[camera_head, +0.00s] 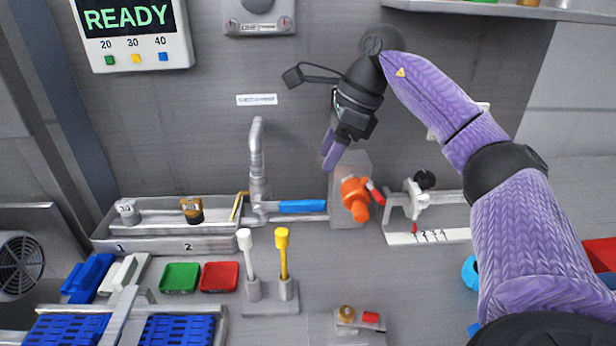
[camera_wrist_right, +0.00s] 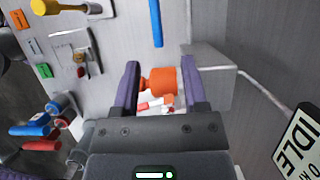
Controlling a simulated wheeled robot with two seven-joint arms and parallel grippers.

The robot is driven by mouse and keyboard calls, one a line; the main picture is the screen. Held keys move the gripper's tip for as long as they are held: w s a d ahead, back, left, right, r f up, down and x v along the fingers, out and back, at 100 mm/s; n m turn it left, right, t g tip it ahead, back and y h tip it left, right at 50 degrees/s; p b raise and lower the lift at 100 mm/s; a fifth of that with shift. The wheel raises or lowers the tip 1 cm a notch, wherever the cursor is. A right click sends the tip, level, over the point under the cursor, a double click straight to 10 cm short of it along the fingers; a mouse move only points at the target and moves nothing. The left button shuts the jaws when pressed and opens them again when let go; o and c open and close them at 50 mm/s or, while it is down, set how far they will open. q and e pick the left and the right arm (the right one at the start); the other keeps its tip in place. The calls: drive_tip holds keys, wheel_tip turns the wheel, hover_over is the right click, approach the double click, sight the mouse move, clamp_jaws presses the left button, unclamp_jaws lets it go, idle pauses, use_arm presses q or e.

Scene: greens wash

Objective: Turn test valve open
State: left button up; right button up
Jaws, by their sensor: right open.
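An orange valve-like fitting (camera_head: 354,192) sits on a grey block (camera_head: 349,165) at the wall. A red lever (camera_head: 375,192) shows at its right. My right gripper (camera_head: 334,158) is up and left of the orange fitting, fingers pointing down, open and empty. In the right wrist view, the orange fitting (camera_wrist_right: 165,80) appears between the two purple fingers of my right gripper (camera_wrist_right: 159,85), beyond their tips or near them; contact cannot be told. A blue lever (camera_head: 302,206) lies along the pipe beside the metal faucet (camera_head: 257,165). No label names the test valve. My left gripper is not in view.
White (camera_head: 245,240) and yellow (camera_head: 282,240) upright handles stand in front. A sink trough (camera_head: 165,243) lies left. A READY display (camera_head: 128,20) hangs upper left.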

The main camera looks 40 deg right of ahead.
sight(305, 201)
drive_tip(key=b+x, duration=0.1)
drive_tip(key=x, duration=0.2)
drive_tip(key=b+x, duration=0.1)
drive_tip(key=x, duration=0.2)
drive_tip(key=b+x, duration=0.1)
drive_tip(key=x, duration=0.2)
drive_tip(key=shift+s+a+b, duration=0.1)
drive_tip(key=shift+s+b, duration=0.15)
drive_tip(key=shift+b, duration=0.15)
drive_tip(key=shift+a+f, duration=0.15)
drive_tip(key=shift+f, duration=0.15)
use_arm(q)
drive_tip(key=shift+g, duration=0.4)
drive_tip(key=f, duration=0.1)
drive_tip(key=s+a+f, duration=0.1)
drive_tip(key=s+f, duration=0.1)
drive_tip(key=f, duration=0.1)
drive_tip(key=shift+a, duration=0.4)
use_arm(e)
drive_tip(key=shift+w, duration=0.1)
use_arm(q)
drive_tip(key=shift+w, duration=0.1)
use_arm(e)
clamp_jaws()
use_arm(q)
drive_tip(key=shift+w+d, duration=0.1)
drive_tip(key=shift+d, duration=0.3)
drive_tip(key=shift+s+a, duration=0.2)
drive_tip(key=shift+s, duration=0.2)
